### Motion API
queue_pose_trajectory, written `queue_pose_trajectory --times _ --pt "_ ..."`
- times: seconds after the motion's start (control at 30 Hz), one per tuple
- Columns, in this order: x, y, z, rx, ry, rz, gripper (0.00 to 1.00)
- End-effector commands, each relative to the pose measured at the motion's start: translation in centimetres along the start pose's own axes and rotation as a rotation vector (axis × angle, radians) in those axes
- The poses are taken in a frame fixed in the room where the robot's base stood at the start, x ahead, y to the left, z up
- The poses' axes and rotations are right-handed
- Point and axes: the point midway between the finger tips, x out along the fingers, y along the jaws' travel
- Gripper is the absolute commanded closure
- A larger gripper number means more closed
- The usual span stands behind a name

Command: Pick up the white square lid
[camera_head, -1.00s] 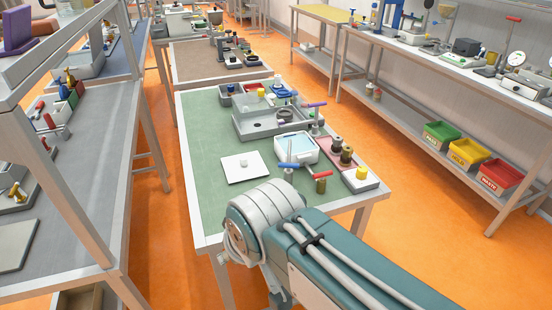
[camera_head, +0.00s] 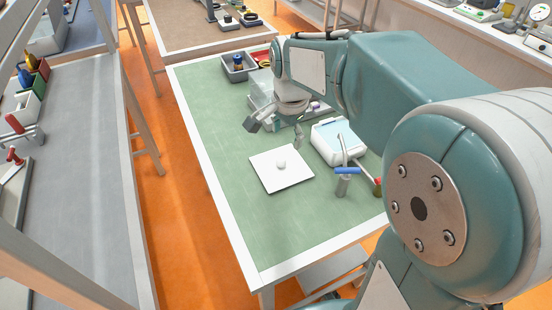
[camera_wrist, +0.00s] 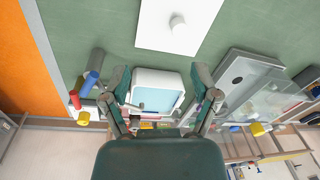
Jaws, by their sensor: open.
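The white square lid (camera_head: 282,169) lies flat on the green table top, with a small round white knob in its middle. My gripper (camera_head: 263,132) hangs above the table just behind the lid in the head view, apart from it. In the wrist view the lid (camera_wrist: 179,22) is at the top of the picture, beyond the fingertips, with its upper edge cut off. In that view my gripper (camera_wrist: 160,80) is open, its two fingers spread and nothing between them touching. Part of the gripper is hard to make out in the head view.
A white container with a pale blue top (camera_head: 337,139) stands right of the lid. A blue-handled tool (camera_head: 345,180) stands near the right edge. A grey fixture with a clear cover (camera_wrist: 260,85) and a grey bin (camera_head: 238,66) are farther back. The green surface (camera_head: 222,170) left of the lid is clear.

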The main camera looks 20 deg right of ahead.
Motion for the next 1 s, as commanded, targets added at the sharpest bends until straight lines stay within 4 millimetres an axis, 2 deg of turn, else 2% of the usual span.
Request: queue_pose_trajectory --times 0.1,0.3,0.43,0.7,0.87,1.0 --pt "2.2 -2.1 -1.1 0.143 -0.023 0.051 0.22" --pt "4.1 -3.7 -1.9 0.281 -0.034 0.095 0.22" --pt "5.2 -3.8 -1.8 0.3 -0.035 0.104 0.22" --pt "9.3 -3.5 -1.6 0.298 -0.035 0.103 0.22" --pt "10.4 -3.4 -1.6 0.298 -0.035 0.102 0.22" --pt "12.7 -3.3 -1.6 0.298 -0.036 0.104 0.22"
